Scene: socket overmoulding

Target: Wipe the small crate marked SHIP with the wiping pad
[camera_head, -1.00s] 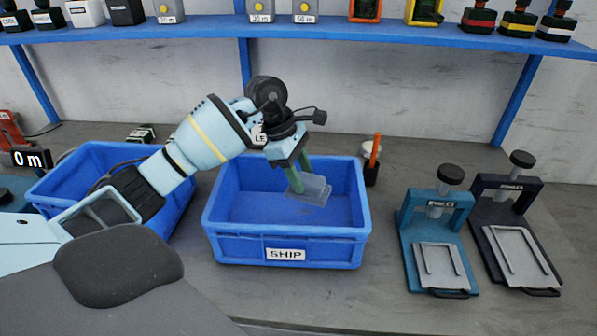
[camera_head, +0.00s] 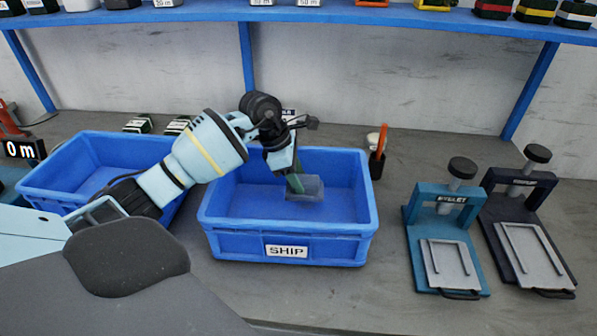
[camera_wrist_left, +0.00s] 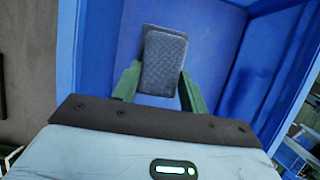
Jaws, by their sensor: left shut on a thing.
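The small blue crate marked SHIP (camera_head: 230,245) stands on the bench in the middle of the head view, open side up and otherwise empty. My left gripper (camera_head: 294,184) reaches down into it, with its green fingers shut on the wiping pad (camera_head: 308,188). In the left wrist view the grey textured wiping pad (camera_wrist_left: 163,62) sits between the fingertips, over the blue inside of the crate (camera_wrist_left: 205,30). I cannot tell whether the pad touches the crate floor. My right gripper is not in view.
Another blue crate (camera_head: 50,190) stands to the left, partly behind my arm. A teal press (camera_head: 443,240) and a dark press (camera_head: 525,235) stand to the right. A dark holder with an orange item (camera_head: 377,160) is behind the SHIP crate's right corner. A blue shelf (camera_head: 350,15) runs above.

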